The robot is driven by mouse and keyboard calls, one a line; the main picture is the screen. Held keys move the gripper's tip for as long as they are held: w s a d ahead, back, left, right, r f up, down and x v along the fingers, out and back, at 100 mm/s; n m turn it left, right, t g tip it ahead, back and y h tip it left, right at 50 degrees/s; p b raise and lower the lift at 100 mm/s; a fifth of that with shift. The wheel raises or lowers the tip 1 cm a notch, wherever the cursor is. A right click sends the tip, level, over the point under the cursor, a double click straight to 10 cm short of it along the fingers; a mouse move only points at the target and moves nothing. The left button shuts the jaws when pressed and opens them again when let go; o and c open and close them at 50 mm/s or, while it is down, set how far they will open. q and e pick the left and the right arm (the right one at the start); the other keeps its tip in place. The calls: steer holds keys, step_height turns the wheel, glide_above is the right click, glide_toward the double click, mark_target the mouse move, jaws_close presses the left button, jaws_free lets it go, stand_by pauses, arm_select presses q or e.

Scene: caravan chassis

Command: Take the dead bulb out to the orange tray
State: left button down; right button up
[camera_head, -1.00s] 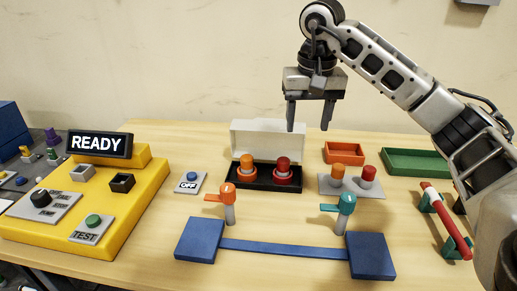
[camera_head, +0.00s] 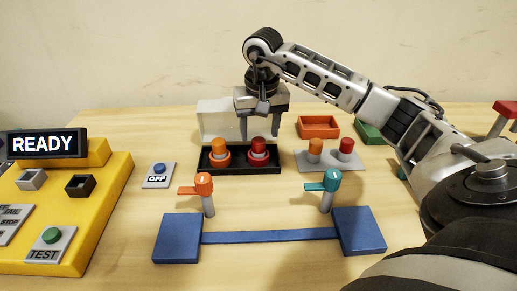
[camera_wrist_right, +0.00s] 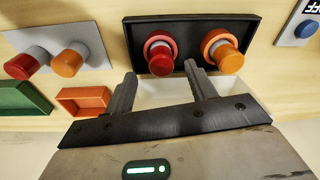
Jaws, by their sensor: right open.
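A black lamp box (camera_head: 213,167) with a raised white lid (camera_head: 213,121) holds an orange bulb (camera_head: 219,146) and a red bulb (camera_head: 258,150). Neither bulb looks lit; which is dead I cannot tell. My right gripper (camera_head: 260,134) is open and empty, low over the box by the red bulb. In the right wrist view its fingertips (camera_wrist_right: 161,76) point toward the red bulb (camera_wrist_right: 160,62), with the orange bulb (camera_wrist_right: 228,60) to the right. The orange tray (camera_head: 319,135) looks empty and stands right of the box. My left gripper is out of view.
A grey plate (camera_head: 330,165) with an orange and a red bulb stands in front of the orange tray. A green tray (camera_head: 368,133) is partly hidden by my right arm. An orange-handled post (camera_head: 207,203) and a teal-handled post (camera_head: 327,202) stand in front.

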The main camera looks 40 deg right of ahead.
mark_target(259, 140)
steer(key=f, duration=0.4)
steer(key=shift+w+f+p, duration=0.2)
steer(key=shift+p, duration=0.1)
steer(key=c, duration=1.1)
steer(key=shift+o, duration=0.2)
steer(key=shift+r, duration=0.1)
